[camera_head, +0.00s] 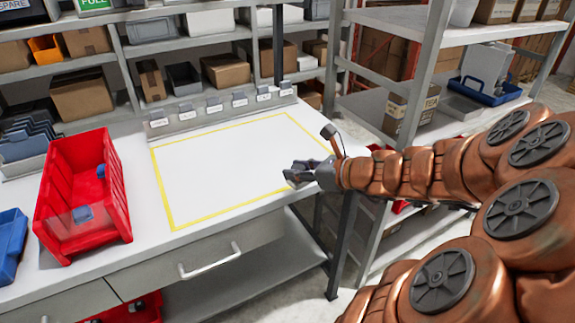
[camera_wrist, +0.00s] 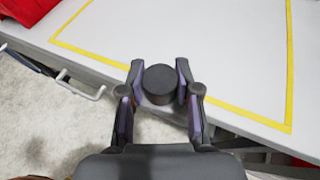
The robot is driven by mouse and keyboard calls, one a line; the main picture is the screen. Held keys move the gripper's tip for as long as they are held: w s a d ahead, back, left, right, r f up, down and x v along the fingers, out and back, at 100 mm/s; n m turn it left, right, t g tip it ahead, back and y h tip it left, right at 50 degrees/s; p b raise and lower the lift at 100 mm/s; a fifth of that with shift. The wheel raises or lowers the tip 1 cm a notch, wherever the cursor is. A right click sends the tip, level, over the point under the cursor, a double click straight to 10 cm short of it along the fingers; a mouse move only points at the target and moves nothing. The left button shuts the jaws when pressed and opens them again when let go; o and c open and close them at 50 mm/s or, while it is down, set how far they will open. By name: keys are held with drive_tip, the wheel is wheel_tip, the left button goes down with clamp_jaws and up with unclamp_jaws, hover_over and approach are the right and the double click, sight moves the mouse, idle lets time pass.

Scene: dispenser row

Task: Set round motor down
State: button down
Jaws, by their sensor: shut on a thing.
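In the wrist view my gripper (camera_wrist: 160,90) is shut on a dark, round motor (camera_wrist: 160,79), with one finger against each side. The motor's flat round top faces the camera. Behind it in that view are the front edge of the white bench and the yellow outline; its height above the bench is hard to judge. In the head view my gripper (camera_head: 300,174) is at the right front part of the yellow-outlined area (camera_head: 222,166). The motor is not clearly told apart from the fingers there.
A red bin (camera_head: 112,192) with a small blue-grey item in it stands left of the outlined area. A blue bin (camera_head: 10,240) is at the far left. A row of small labelled dispensers (camera_head: 213,106) lines the back. The outlined area is otherwise clear. A shelf rack (camera_head: 425,50) stands right.

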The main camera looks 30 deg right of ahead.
drive_tip(key=shift+w+a+r, duration=0.15)
drive_tip(key=shift+w+r, duration=0.05)
drive_tip(key=shift+w, duration=0.2)
drive_tip(key=w+a+r+p, duration=0.3)
drive_tip(key=w+a, duration=0.5)
drive_tip(key=w, duration=0.2)
drive_tip(key=w+a+r+p, duration=0.2)
drive_tip(key=w+a+r, duration=0.1)
drive_tip(key=w+a, duration=0.5)
drive_tip(key=w, duration=0.2)
drive_tip(key=shift+w+a+r+m+h+p, duration=0.3)
drive_tip(key=shift+w+a+p, duration=0.1)
